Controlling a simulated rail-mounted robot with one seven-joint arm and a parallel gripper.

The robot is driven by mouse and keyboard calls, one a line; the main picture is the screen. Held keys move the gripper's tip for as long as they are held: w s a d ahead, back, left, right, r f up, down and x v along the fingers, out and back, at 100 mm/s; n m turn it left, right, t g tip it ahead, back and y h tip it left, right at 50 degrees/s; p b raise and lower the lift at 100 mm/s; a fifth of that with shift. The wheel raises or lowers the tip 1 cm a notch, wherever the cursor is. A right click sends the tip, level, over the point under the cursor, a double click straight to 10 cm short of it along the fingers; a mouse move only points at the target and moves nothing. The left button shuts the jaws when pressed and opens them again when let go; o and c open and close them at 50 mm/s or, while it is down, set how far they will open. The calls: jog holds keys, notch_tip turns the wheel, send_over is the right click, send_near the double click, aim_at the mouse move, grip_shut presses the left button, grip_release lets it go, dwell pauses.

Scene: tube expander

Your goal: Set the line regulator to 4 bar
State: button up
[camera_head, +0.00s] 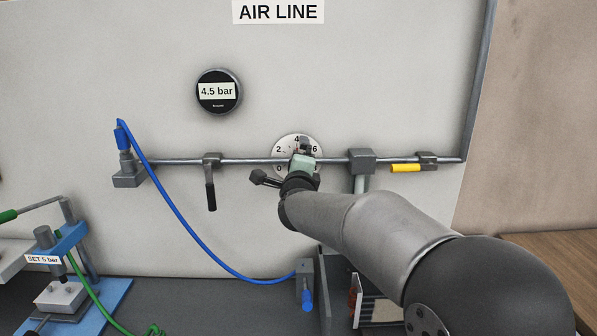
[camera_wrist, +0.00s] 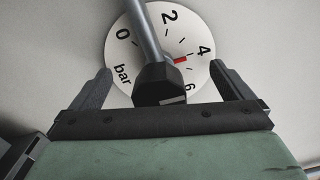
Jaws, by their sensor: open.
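The regulator dial (camera_head: 283,145) is a white disc marked 0, 2, 4 and 6 on the wall's air line, partly hidden by my gripper in the head view. In the wrist view the dial (camera_wrist: 196,30) shows a red pointer (camera_wrist: 180,60) between 4 and 6. A dark knob (camera_wrist: 158,82) sits in front of the dial. My gripper (camera_wrist: 160,76) is open, with one finger on each side of the knob and gaps between. My gripper (camera_head: 304,150) is at the dial in the head view. The round gauge (camera_head: 217,92) reads 4.5 bar.
A grey pipe (camera_head: 250,161) runs across the wall. A valve with a black handle (camera_head: 211,189) hangs left of the dial, and a yellow-handled valve (camera_head: 406,168) is at the right. A blue hose (camera_head: 187,222) loops below. A blue press (camera_head: 75,240) stands lower left.

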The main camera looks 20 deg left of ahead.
jog(key=shift+s, duration=0.15)
jog(key=shift+b+v, duration=0.9)
jog(key=shift+v, duration=0.35)
jog(key=b+v, duration=0.1)
jog(key=v, duration=0.3)
jog(key=shift+s+b, duration=0.15)
jog(key=shift+b, duration=0.15)
